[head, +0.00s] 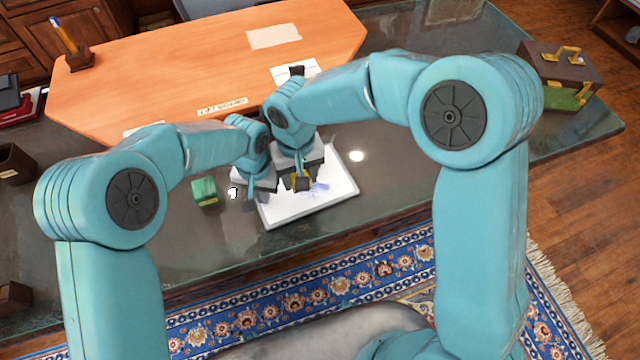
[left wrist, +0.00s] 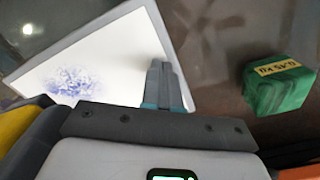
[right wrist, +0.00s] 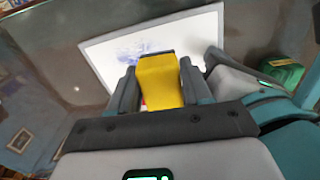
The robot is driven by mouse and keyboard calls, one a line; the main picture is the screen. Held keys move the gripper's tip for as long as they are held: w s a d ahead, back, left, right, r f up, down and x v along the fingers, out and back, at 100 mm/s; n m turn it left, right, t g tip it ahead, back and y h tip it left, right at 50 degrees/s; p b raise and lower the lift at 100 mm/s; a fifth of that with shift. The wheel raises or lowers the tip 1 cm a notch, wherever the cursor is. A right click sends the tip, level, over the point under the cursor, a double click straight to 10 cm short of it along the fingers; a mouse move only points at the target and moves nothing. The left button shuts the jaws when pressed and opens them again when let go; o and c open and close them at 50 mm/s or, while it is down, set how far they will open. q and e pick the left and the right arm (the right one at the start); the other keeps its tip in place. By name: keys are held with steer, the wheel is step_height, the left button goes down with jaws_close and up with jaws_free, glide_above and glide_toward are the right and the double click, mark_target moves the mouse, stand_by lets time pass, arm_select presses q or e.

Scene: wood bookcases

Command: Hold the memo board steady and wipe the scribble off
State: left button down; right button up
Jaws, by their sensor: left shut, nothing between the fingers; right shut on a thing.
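The white memo board (head: 290,211) lies on the dark glossy tabletop, with a blue-violet scribble (head: 320,189) on it. The scribble also shows in the left wrist view (left wrist: 78,82) and, partly, in the right wrist view (right wrist: 130,50). My left gripper (head: 250,191) is shut and empty at the board's left edge; its fingertips overlap the edge in the left wrist view (left wrist: 160,68). I cannot tell whether they touch. My right gripper (head: 302,184) is shut on a yellow block with a dark end (right wrist: 160,80), over the board beside the scribble. The block's underside is hidden.
A green block (head: 204,191) with a yellow label stands left of the board. An orange wooden panel (head: 150,75) lies behind, with a pen holder (head: 79,60). A brown and green case (head: 560,75) is far right. The tabletop right of the board is clear.

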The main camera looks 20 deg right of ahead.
steer(key=shift+a, duration=0.35)
steer(key=shift+w+d, duration=0.6)
steer(key=shift+d, duration=5.3)
steer(key=shift+s+a+r, duration=0.1)
steer(key=shift+s+a, duration=0.1)
steer(key=shift+a, duration=1.7)
steer(key=shift+s+a+r, duration=0.15)
steer(key=shift+a, duration=1.7)
steer(key=shift+s+a+r, duration=0.1)
steer(key=shift+s+a, duration=0.1)
steer(key=shift+a, duration=1.7)
steer(key=shift+w+a, duration=0.55)
steer(key=shift+w+d, duration=0.55)
steer(key=shift+d, duration=5.55)
steer(key=shift+s+a+r, duration=0.15)
steer(key=shift+s+a, duration=0.1)
steer(key=shift+a, duration=1.65)
steer(key=shift+s+a+r, duration=0.15)
steer(key=shift+s+a, duration=0.1)
steer(key=shift+a, duration=1.65)
steer(key=shift+s+a+r, duration=0.15)
steer(key=shift+s+a, duration=0.1)
steer(key=shift+a, duration=1.65)
